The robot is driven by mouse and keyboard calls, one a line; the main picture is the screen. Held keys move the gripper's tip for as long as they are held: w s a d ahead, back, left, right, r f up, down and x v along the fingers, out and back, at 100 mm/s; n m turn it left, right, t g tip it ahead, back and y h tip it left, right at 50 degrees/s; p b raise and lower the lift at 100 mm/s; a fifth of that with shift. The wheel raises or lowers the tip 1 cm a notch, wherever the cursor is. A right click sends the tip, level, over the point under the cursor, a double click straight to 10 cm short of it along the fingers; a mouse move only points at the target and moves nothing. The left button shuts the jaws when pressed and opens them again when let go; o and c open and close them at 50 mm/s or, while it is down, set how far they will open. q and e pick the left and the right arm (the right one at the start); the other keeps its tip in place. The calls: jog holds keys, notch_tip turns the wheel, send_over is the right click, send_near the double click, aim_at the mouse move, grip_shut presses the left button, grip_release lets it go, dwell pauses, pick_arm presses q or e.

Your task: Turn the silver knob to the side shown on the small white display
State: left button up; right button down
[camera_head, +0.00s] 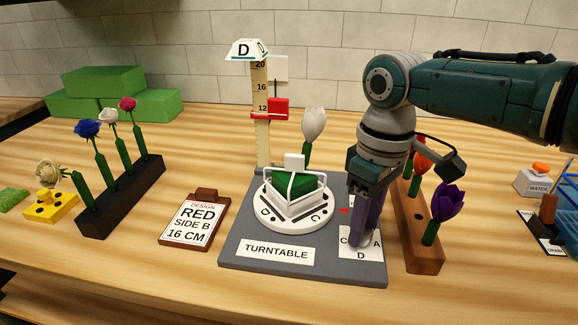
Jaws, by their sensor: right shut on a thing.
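The turntable station (235,266) is a grey base with a round white turntable (290,222) bearing a green block in a white frame. My right gripper (360,242) points down at the base's right side, over a white dial card (374,255) with letters C, A and D visible around the fingers. It is shut on the silver knob, which the fingers hide. How the knob is turned cannot be seen. My left gripper is not in view.
A wooden holder (424,258) with red and purple flowers stands close right of my gripper. A clipboard (194,218) reading RED, SIDE B, 16 CM lies left of the base. A dark flower rack (122,197) stands farther left. The table front is clear.

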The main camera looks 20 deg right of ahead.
jog(key=n, duration=0.3)
jog(key=shift+n, duration=0.4)
jog(key=n, duration=0.3)
jog(key=shift+n, duration=0.3)
jog(key=n, duration=0.6)
jog(key=shift+a, duration=0.1)
jog(key=n+b, duration=0.1)
jog(key=n, duration=0.5)
jog(key=shift+n+h, duration=0.3)
jog(key=shift+n, duration=0.1)
jog(key=n, duration=0.3)
jog(key=shift+r+n+b, duration=0.1)
jog(key=shift+n+b, duration=0.2)
jog(key=shift+n, duration=1.8)
jog(key=c, duration=0.5)
grip_release()
